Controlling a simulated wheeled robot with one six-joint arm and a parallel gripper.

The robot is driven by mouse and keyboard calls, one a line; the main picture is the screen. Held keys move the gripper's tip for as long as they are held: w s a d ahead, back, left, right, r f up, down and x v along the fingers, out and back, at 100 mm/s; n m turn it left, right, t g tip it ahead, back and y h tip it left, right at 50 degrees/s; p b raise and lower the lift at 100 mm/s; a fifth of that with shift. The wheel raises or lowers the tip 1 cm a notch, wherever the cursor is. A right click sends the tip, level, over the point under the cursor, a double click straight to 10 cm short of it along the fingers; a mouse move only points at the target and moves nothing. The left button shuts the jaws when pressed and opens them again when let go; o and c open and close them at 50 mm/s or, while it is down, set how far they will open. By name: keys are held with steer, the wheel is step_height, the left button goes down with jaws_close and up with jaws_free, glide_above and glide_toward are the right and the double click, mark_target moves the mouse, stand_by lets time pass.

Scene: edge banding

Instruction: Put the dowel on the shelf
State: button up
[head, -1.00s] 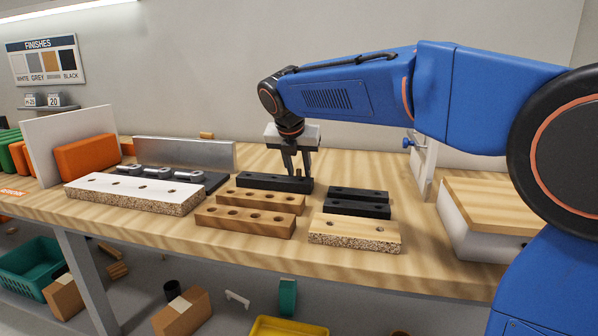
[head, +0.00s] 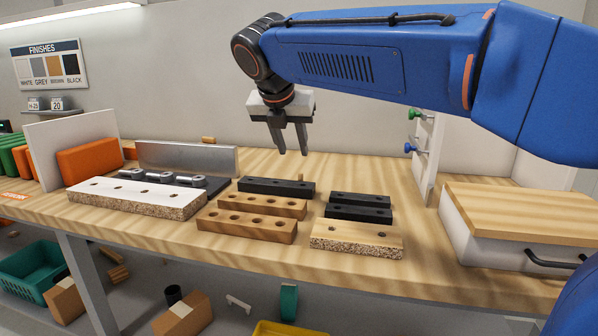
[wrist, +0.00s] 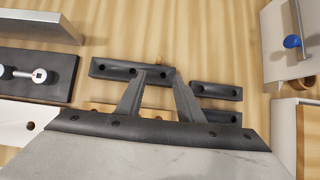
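My gripper (head: 291,153) is open and empty, raised above the bench over the rear black block with holes (head: 276,186). Its two fingers are apart, and that block also shows beyond the fingertips in the wrist view (wrist: 118,70). A small brown peg-like piece (head: 299,178) shows at the block's right end; I cannot tell whether it is the dowel. Another small brown piece (head: 208,140) lies at the back of the bench, left of my gripper. A small grey wall shelf (head: 51,114) with number cards is at the far left.
Brown drilled blocks (head: 247,226), smaller black blocks (head: 359,213) and a chipboard block (head: 356,239) lie in front. A white-fronted drawer unit (head: 500,252) stands right. A white panel with blue and green knobs (head: 424,160) stands behind. A metal fence (head: 186,158) stands left.

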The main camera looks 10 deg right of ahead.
steer(key=s+a+t, duration=0.1)
steer(key=s+t, duration=0.1)
steer(key=s, duration=0.2)
glide_toward(300, 174)
steer(key=shift+h, duration=0.3)
steer(key=x, duration=0.5)
steer(key=shift+a+f, duration=0.15)
steer(key=shift+f, duration=0.15)
steer(key=shift+x, duration=2.8)
steer(key=shift+r, duration=0.1)
steer(key=shift+c, duration=0.4)
jaws_close()
